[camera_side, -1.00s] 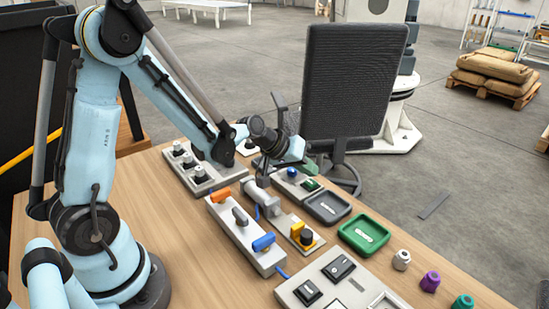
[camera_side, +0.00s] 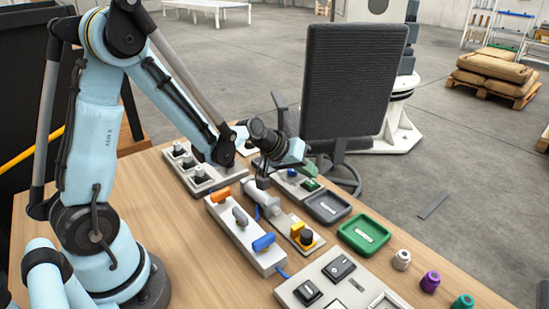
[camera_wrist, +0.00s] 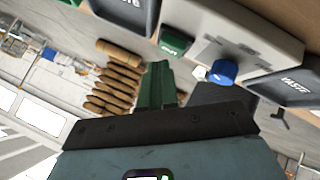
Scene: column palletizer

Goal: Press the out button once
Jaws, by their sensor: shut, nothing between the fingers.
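In the wrist view the box (camera_wrist: 262,42) carries the blue button (camera_wrist: 222,70) and the green button (camera_wrist: 173,41), whose lettering is too small to read surely. I cannot tell which one is the out button. My gripper (camera_side: 310,165) is shut and empty, just above and behind the green button in the side view. Its green fingers also show in the wrist view (camera_wrist: 156,75), apart from both buttons.
A dark tray (camera_side: 327,207) and a green tray (camera_side: 365,235) lie right of the box. A strip with orange, grey and blue handles (camera_side: 238,240) stands in front. A switch panel (camera_side: 310,275) is nearer. A black chair (camera_side: 350,85) stands behind the table.

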